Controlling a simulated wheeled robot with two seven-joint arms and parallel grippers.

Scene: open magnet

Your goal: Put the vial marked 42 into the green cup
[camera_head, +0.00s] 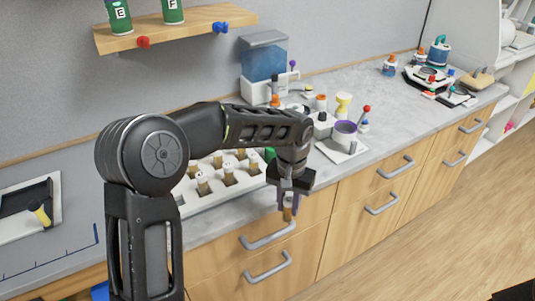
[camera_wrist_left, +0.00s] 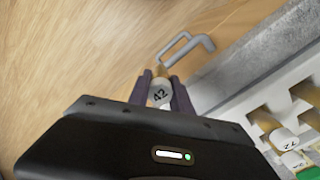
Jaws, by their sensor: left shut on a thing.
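My left gripper (camera_head: 288,203) is shut on the vial marked 42 and holds it in front of the counter's front edge, above the drawer handles. In the left wrist view the vial's white cap (camera_wrist_left: 160,95) with the number 42 sits between the fingers (camera_wrist_left: 161,80). A small green thing (camera_head: 270,155) shows partly behind my left arm in the head view. The arm hides most of it, so I cannot tell if it is the green cup. My right gripper is not in view.
A white rack (camera_head: 190,208) holds several capped vials on the counter behind the gripper. A purple cup (camera_head: 345,133) stands on a white base to the right. Two green containers marked E (camera_head: 119,14) and F (camera_head: 172,10) stand on a wall shelf. Drawer handles (camera_head: 268,236) stick out below.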

